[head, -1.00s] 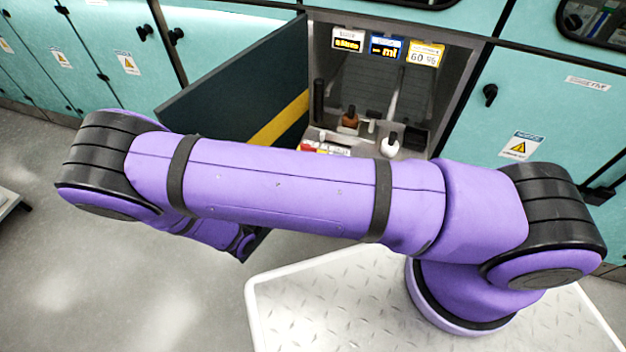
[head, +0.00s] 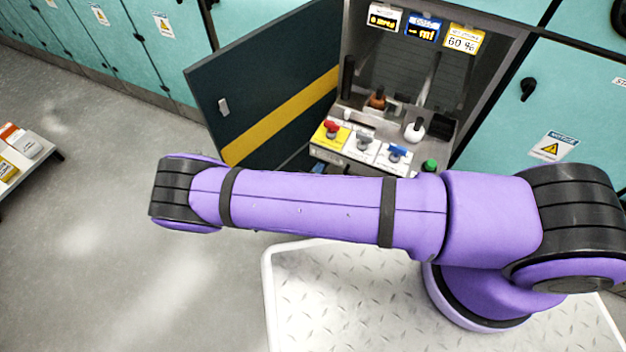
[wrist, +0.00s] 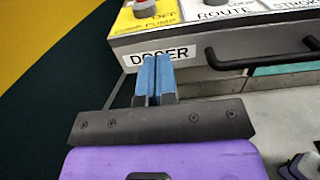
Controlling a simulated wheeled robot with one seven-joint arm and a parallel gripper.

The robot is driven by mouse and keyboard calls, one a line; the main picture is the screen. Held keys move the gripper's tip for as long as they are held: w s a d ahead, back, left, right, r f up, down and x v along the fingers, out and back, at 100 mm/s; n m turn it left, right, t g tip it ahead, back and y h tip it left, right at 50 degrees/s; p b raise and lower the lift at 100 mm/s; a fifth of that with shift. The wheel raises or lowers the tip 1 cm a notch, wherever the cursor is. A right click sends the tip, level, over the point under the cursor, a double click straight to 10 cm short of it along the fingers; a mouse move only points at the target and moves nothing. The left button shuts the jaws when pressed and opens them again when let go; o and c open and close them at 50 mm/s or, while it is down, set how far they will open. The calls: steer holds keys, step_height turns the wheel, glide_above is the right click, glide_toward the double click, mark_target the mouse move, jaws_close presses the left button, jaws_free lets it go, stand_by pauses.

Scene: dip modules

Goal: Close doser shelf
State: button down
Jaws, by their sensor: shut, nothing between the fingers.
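The doser shelf (head: 350,158) juts out at the bottom of the open cabinet bay in the head view. Its top carries red, grey and blue knobs on yellow and white plates. In the wrist view the shelf's grey front (wrist: 190,62) bears a DOSER label and a black bar handle (wrist: 262,56) to the right. My gripper (wrist: 153,60) is shut and empty, its blue fingers close together. The fingertips overlap the shelf front at the DOSER label, left of the handle; I cannot tell whether they touch. My arm hides most of the gripper in the head view.
A dark cabinet door (head: 262,85) with a yellow stripe stands open left of the shelf. Inside the bay are bottles, including a white one (head: 414,130), under several small displays. A low stand (head: 40,160) is at far left. Floor between is clear.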

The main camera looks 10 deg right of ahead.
mark_target(331, 150)
steer(key=x, duration=0.6)
steer(key=shift+w+d, duration=0.15)
steer(key=shift+w, duration=0.05)
